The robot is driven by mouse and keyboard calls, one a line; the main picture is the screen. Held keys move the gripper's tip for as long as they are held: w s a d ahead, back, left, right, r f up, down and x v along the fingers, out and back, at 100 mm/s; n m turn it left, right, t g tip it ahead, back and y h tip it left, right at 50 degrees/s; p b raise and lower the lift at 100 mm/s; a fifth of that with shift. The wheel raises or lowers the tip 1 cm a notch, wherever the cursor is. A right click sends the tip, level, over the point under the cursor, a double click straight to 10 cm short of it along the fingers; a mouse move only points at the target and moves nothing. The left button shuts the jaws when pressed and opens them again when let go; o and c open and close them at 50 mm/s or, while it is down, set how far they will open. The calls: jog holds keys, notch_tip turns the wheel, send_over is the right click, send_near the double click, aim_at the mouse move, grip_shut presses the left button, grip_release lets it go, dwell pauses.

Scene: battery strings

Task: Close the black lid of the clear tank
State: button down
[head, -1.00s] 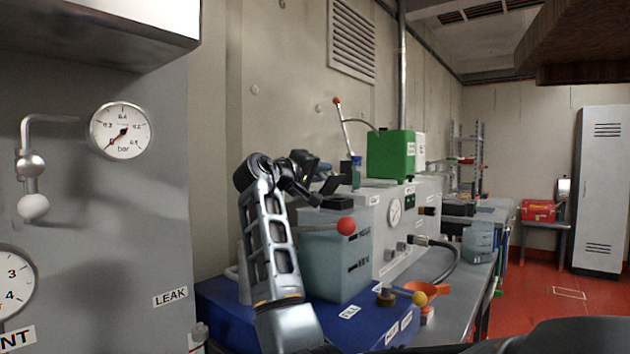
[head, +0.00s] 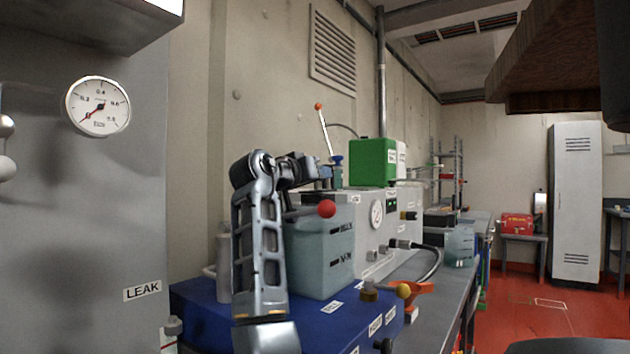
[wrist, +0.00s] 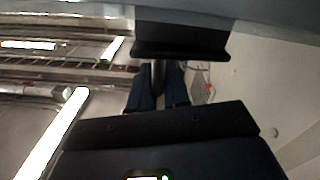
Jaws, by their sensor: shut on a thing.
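My gripper (head: 322,180) is above the tank's back part, small and partly hidden in the head view. In the wrist view, my gripper's dark fingers (wrist: 157,85) are close together at a black slab (wrist: 180,40), apparently the black lid. The exact contact is hidden. The lid's angle and hinge cannot be made out in the head view.
A red ball knob (head: 327,209) is in front of the tank's upper edge. A grey gauge unit (head: 385,225) with a green box (head: 372,162) stands right behind the tank. The blue box (head: 225,310) lies below. A grey cabinet (head: 85,220) fills the left.

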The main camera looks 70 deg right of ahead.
jog(key=shift+s+a+f+m+b, duration=0.1)
jog(key=shift+s+f+m+b, duration=0.15)
jog(key=shift+m, duration=0.25)
jog(key=shift+s+f, duration=0.15)
jog(key=c, duration=1.2)
grip_release()
